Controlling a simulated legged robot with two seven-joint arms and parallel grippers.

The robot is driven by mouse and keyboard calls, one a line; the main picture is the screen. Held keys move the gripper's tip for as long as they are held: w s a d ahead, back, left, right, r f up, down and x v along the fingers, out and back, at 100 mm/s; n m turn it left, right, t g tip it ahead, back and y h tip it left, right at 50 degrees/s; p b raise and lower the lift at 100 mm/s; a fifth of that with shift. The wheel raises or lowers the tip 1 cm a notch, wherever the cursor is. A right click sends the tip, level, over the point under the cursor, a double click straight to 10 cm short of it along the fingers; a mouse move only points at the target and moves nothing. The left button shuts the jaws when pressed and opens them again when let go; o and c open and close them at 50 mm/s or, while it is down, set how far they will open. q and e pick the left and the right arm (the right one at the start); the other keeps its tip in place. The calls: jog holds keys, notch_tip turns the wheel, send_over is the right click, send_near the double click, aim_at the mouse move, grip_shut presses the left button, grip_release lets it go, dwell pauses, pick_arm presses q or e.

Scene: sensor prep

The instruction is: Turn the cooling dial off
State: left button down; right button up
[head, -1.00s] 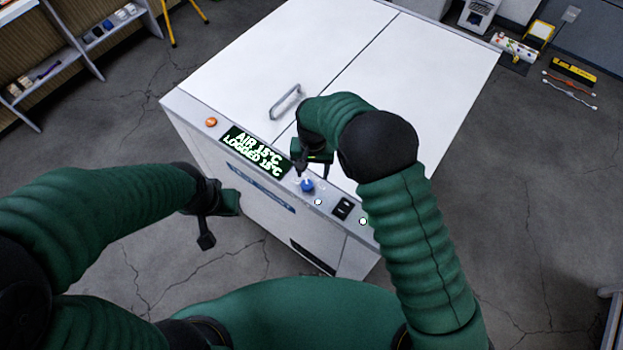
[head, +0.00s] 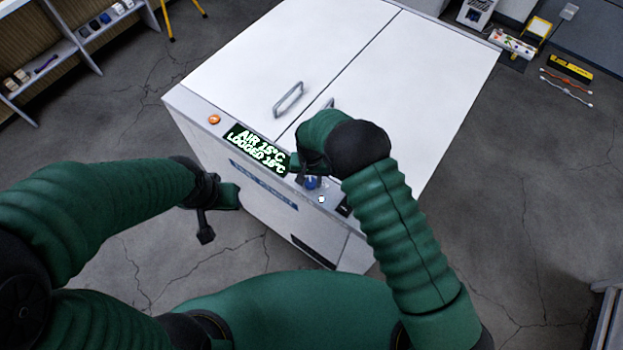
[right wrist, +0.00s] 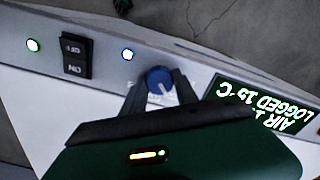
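The cooling dial is a round blue knob with a white pointer line. It shows in the right wrist view (right wrist: 159,80) and, partly hidden by my right gripper, in the head view (head: 311,183). It sits on the front control strip of a white chest unit (head: 262,62). My right gripper (right wrist: 160,92) has one dark finger on each side of the dial, very close to it; whether they press on it I cannot tell. My left gripper (head: 207,236) hangs in front of the unit, away from the dial; its finger gap is unclear.
The strip carries a green-lettered display (head: 257,148) reading AIR 15°C above a LOGGED line, an orange button (head: 214,119), a black rocker switch (right wrist: 75,56), and small lights beside it (right wrist: 127,54) (right wrist: 33,45). A lid handle (head: 288,99) stands behind.

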jog(key=shift+a, duration=0.35)
grip_shut()
jog(key=shift+d, duration=0.4)
jog(key=shift+a+f+n+b, duration=0.1)
jog(key=shift+a+n+b, duration=0.15)
jog(key=shift+n+b, duration=0.55)
jog(key=shift+n, duration=0.5)
jog(key=shift+d+n+b, duration=0.2)
jog(key=shift+n+b, duration=0.65)
jog(key=shift+n, duration=0.35)
jog(key=n+b, duration=0.1)
jog(key=n, duration=0.1)
jog(key=shift+s+a+n, duration=0.1)
jog(key=shift+n, duration=0.3)
pick_arm(q)
jog(key=x, duration=0.2)
jog(key=s+x, duration=0.1)
jog(key=x, duration=0.1)
jog(key=shift+a+f, duration=0.2)
jog(key=shift+f, duration=0.25)
pick_arm(e)
jog(key=shift+n, duration=0.5)
